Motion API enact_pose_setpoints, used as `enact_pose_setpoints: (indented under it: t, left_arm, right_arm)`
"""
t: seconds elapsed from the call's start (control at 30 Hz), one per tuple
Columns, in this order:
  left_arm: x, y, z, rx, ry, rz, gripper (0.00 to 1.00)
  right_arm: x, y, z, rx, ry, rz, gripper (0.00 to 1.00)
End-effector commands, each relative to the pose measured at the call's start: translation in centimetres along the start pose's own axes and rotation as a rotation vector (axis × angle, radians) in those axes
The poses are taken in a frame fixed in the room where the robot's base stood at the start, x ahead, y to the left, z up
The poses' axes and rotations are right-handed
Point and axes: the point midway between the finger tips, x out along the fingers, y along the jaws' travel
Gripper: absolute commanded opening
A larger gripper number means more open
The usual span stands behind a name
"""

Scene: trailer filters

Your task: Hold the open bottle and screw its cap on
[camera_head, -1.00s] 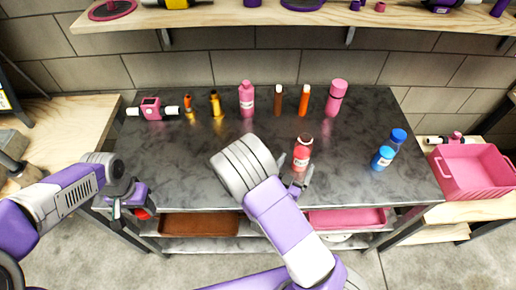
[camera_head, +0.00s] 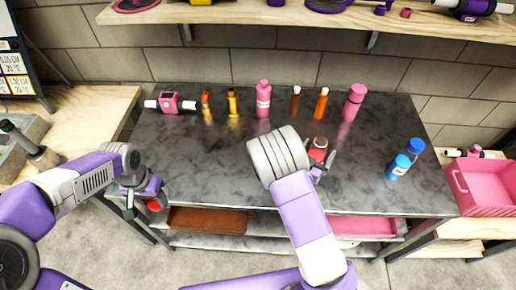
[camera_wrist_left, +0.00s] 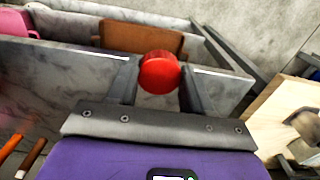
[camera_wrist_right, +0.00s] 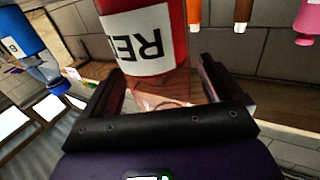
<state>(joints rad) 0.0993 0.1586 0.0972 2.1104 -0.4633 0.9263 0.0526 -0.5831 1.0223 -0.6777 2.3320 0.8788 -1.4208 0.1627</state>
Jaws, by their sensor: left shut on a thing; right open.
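The red bottle (camera_head: 318,150) stands on the dark worktop near its front edge. The bottle's mouth is not clear to see. My left gripper (camera_head: 142,198) is shut on a round red cap (camera_wrist_left: 159,73), held in front of the worktop's front left edge. The cap (camera_head: 154,205) is small in the head view.
A pink crate (camera_head: 480,190) is at far right. The worktop's left middle is clear.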

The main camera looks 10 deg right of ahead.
Motion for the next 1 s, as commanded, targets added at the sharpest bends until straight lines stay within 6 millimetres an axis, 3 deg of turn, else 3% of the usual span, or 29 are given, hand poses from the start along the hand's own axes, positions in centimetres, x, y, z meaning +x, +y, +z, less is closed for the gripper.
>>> enact_pose_setpoints:
  t: [0.33,0.77,1.0]
  left_arm:
    - [-0.01,0.00,0.00,0.000,0.000,0.000,0.22]
    - [0.00,0.00,0.00,0.000,0.000,0.000,0.22]
    - [-0.01,0.00,0.00,0.000,0.000,0.000,0.22]
  right_arm:
    - [0.13,0.00,0.00,-0.001,-0.001,0.000,0.92]
    - [0.10,0.00,0.02,-0.001,-0.001,0.000,0.28]
    - [0.11,0.00,-0.04,0.000,0.000,0.000,0.25]
